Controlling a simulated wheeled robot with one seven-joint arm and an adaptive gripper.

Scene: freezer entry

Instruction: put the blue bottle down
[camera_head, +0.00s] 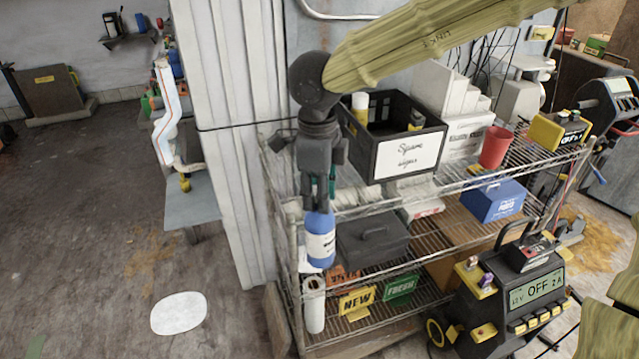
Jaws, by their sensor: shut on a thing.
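My gripper (318,196) points straight down in front of the left end of a wire shelf rack (470,180). It is shut on the top of the blue bottle (321,218), which has a white label and hangs upright below the fingers. In the picture the bottle overlaps the rack's middle level, just left of a dark grey toolbox (371,240). I cannot tell whether its base touches a shelf. The fingertips are small and partly hidden at the bottle's neck.
A black crate (405,160) and a red cup (495,147) stand on the top shelf. A blue box (494,200) is on the middle level. A white roll (314,305) and small signs (357,303) are lower down. A black-yellow charger (505,300) stands at right. Open floor lies left.

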